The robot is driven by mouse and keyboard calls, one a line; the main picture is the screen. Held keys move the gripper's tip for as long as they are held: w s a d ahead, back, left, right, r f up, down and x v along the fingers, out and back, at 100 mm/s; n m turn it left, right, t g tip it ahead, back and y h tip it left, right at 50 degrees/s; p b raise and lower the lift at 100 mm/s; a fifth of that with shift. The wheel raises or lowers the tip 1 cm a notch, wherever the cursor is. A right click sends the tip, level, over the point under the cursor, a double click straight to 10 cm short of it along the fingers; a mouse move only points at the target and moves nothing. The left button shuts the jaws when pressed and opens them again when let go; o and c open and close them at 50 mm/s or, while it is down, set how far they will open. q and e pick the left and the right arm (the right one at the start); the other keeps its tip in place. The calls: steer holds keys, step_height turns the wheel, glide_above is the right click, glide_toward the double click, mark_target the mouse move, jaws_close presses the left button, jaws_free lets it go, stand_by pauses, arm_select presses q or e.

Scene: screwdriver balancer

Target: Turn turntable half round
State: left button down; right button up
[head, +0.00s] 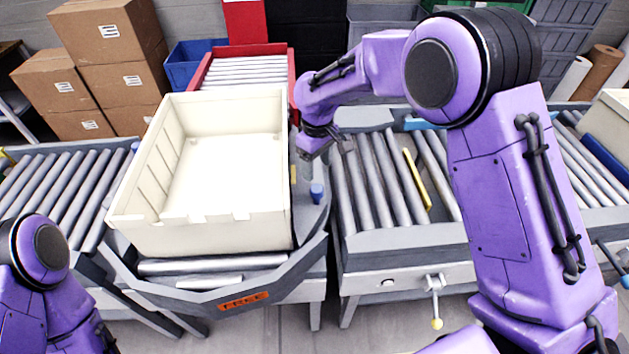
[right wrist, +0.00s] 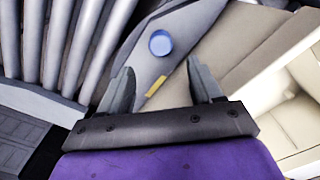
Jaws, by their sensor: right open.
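The turntable (head: 308,262) is a grey roller deck with an angled front rim and an orange label reading FREE (head: 243,301). A large empty cream crate (head: 200,236) stands on its rollers. A blue knob (head: 317,193) stands on the turntable's right side; it also shows in the right wrist view (right wrist: 160,42), ahead of the fingers. My right gripper (head: 325,156) is open and empty, behind and above the knob, near the crate's right wall. In the right wrist view, its fingers (right wrist: 161,85) are apart from the knob. My left gripper is out of view.
Roller conveyors lie left (head: 55,185) and right (head: 375,185) of the turntable. A red-framed conveyor (head: 292,75) is behind it. A yellow bar (head: 417,180) lies on the right rollers. A yellow-tipped lever (head: 436,300) hangs at the right conveyor's front. Cardboard boxes (head: 105,35) stand at back left.

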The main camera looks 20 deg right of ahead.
mark_target(317, 188)
step_height(317, 188, down, 8)
steer(key=shift+r+p, duration=0.1)
steer(key=shift+p, duration=0.6)
steer(key=shift+s, duration=0.15)
jaws_close()
